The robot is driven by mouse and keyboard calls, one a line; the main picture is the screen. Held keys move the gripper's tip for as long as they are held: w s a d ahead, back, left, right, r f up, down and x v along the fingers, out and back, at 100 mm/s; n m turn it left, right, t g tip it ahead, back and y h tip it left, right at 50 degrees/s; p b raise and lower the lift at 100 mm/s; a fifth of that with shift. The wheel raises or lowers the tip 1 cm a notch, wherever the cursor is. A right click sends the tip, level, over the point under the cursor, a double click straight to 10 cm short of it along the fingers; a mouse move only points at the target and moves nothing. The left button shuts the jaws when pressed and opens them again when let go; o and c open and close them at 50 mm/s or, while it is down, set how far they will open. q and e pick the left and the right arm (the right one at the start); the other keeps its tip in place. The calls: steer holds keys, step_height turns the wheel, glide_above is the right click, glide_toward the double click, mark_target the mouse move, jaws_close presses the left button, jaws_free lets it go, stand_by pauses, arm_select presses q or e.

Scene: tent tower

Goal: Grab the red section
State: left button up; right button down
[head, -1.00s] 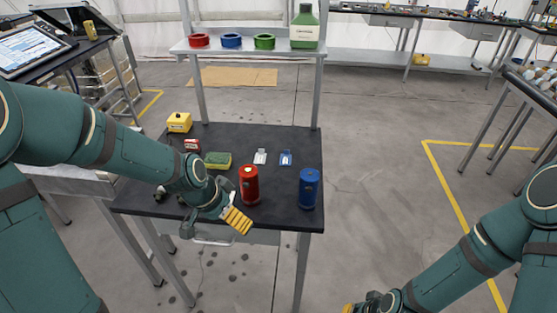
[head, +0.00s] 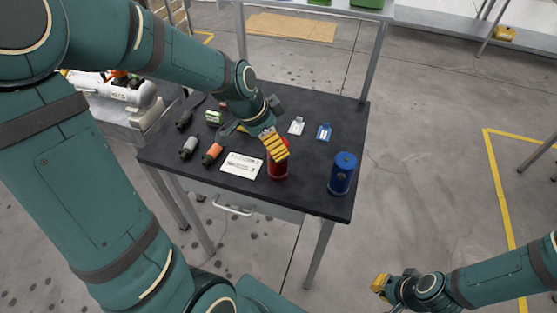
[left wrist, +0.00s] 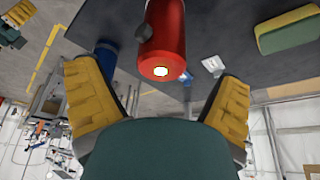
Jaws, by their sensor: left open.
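The red section (head: 278,170) is a red cylinder standing upright on the dark table, partly hidden behind my left gripper (head: 275,144) in the head view. In the left wrist view the red section (left wrist: 163,42) lies ahead, between the two yellow fingers of my left gripper (left wrist: 155,105). These fingers are spread wide, with nothing held. Whether they touch the cylinder cannot be told. My right gripper (head: 380,284) is at the lower right, away from the table; its opening cannot be made out.
A blue cylinder (head: 342,174) stands right of the red one. A white card (head: 241,165) and small tools such as an orange-and-black one (head: 212,153) lie on the dark table (head: 190,167). A green-and-yellow sponge (left wrist: 287,30) shows in the left wrist view.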

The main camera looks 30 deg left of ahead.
mark_target(277, 172)
arm_select(q)
steer(key=shift+b+x, duration=0.55)
steer(key=shift+x, duration=2.4)
steer(key=shift+w+a+r, duration=0.1)
steer(key=c, duration=1.4)
